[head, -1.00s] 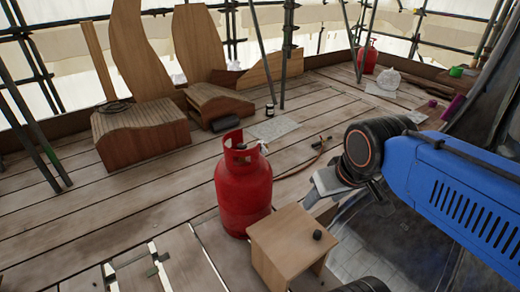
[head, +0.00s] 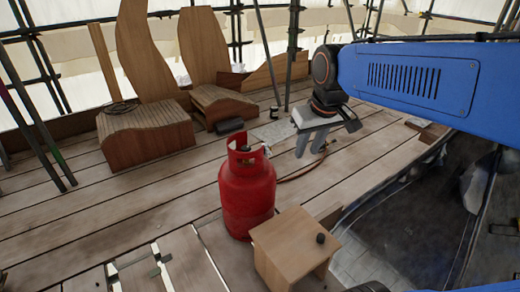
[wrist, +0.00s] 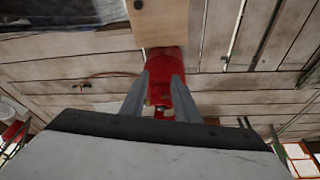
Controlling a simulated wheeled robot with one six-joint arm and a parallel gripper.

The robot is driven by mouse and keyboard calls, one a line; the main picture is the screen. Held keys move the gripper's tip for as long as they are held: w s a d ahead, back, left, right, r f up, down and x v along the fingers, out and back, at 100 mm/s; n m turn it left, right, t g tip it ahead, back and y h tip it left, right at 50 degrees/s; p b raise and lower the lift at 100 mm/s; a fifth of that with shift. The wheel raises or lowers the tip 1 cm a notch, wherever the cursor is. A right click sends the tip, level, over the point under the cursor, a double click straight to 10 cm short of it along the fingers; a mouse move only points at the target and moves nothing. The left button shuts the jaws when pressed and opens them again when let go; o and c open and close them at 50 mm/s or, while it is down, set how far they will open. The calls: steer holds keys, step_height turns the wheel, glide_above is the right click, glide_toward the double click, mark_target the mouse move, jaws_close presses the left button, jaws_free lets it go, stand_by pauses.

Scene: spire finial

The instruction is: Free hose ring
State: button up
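A red gas cylinder (head: 247,195) stands upright on the plank deck, with a valve (head: 245,149) inside its collar. A thin orange-brown hose (head: 295,177) lies on the planks to the cylinder's right. It partly shows in the wrist view (wrist: 105,74). I cannot make out a ring on it. My gripper (head: 309,154) is up and to the right of the cylinder's top in the head view, fingers downward, open and empty. In the wrist view my gripper's fingers (wrist: 161,84) stand apart, with the red cylinder (wrist: 178,98) visible beyond them.
A small wooden stool (head: 283,248) with a dark round knob (head: 320,238) on it stands in front of the cylinder. Carved wooden forms (head: 145,135) stand at the back left. A dark drop (head: 400,210) borders the deck at right. The left planks are mostly clear.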

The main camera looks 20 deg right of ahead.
steer(key=w+f+n+g, duration=0.1)
steer(key=w+f, duration=0.3)
steer(key=w, duration=1.5)
steer(key=w+f+n+g, duration=0.1)
steer(key=w+f+g, duration=0.15)
steer(key=w, duration=1.75)
steer(key=w+f, duration=1)
steer(key=f, duration=0.1)
steer(key=shift+n, duration=0.4)
steer(key=f, duration=1.6)
steer(key=shift+w+d+f, duration=0.1)
steer(key=shift+d+f, duration=0.2)
steer(key=shift+d, duration=0.05)
jaws_close()
